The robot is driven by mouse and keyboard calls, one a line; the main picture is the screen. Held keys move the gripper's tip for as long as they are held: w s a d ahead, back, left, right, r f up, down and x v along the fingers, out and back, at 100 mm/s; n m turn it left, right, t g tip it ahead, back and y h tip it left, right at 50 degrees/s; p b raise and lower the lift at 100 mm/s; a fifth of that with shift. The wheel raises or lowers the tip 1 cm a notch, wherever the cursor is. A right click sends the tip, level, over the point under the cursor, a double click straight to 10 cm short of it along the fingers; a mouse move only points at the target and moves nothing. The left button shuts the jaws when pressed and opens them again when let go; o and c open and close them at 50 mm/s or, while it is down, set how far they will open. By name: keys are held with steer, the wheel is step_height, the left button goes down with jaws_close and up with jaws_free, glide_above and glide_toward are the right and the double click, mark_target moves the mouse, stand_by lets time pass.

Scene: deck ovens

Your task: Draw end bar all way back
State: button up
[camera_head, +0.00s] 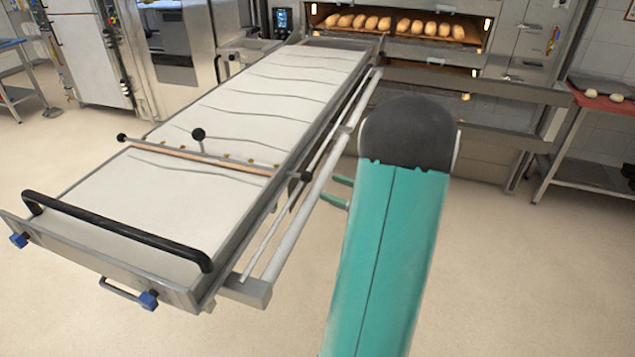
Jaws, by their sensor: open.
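A long loader (62,195) with a pale belt slopes from the oven front down to the near left. A wooden-and-metal crossbar (198,159) with black ball knobs lies across the belt, nearer its near end. A black tubular handle bar (120,233) stands at the loader's near end. I cannot tell which of the two is the end bar. My gripper (337,191) shows as two teal fingertips, apart and empty, to the right of the loader's side rails (318,185). They are clear of both bars. My arm hides the rest of the gripper.
The deck oven (480,78) at the back holds several loaves (395,25) on a lit deck. A side table with a red top (600,100) stands at the right. The floor (530,270) is open at the front right.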

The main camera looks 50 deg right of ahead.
steer(key=s, duration=0.4)
steer(key=shift+s+d, duration=0.3)
steer(key=shift+d, duration=0.05)
stand_by(0.3)
